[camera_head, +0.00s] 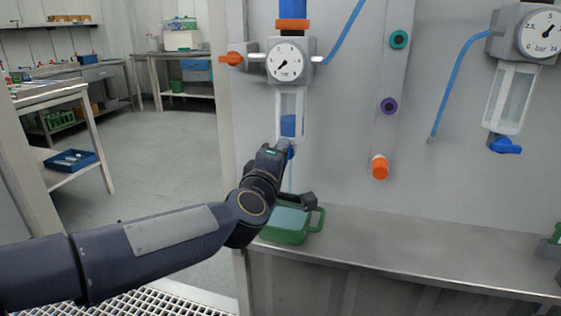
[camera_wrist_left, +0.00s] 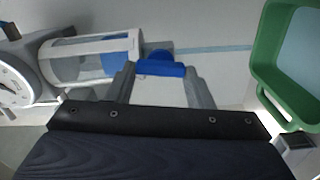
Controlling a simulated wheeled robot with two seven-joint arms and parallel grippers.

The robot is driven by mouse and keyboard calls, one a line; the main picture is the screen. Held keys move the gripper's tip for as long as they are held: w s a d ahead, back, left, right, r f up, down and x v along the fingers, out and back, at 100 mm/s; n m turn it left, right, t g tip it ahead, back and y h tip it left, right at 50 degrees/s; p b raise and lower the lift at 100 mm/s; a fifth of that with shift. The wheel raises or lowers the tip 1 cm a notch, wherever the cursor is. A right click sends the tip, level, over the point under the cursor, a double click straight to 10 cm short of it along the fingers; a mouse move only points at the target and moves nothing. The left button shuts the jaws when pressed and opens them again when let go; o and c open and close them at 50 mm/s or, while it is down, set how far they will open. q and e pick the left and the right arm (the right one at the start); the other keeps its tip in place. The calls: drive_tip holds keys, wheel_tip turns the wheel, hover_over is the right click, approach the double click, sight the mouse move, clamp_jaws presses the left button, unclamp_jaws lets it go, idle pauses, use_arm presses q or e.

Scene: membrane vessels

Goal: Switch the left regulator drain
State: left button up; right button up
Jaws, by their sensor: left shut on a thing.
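The left regulator (camera_head: 291,62) has a round gauge and a clear bowl (camera_head: 291,103) with blue inside. Its blue drain handle (camera_wrist_left: 162,69) sits below the bowl. My left gripper (camera_wrist_left: 160,84) is shut on this handle, with a finger on each side of it. In the head view my left gripper (camera_head: 284,150) largely hides the handle. A thin light-blue line (camera_wrist_left: 215,49) runs from the drain toward the green container (camera_wrist_left: 261,62); I cannot tell whether it is liquid or a tube. My right gripper is not in view.
The green container (camera_head: 287,236) stands on the metal bench (camera_head: 420,245) below the drain, with pale blue inside. A second regulator (camera_head: 512,90) with a blue drain handle hangs at the right. Orange, purple and teal fittings sit on a wall strip between them. The bench middle is clear.

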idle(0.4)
use_arm(q)
drive_tip(key=o, duration=1)
drive_tip(key=p+v, duration=0.1)
drive_tip(key=v, duration=0.7)
drive_tip(key=shift+w, duration=0.1)
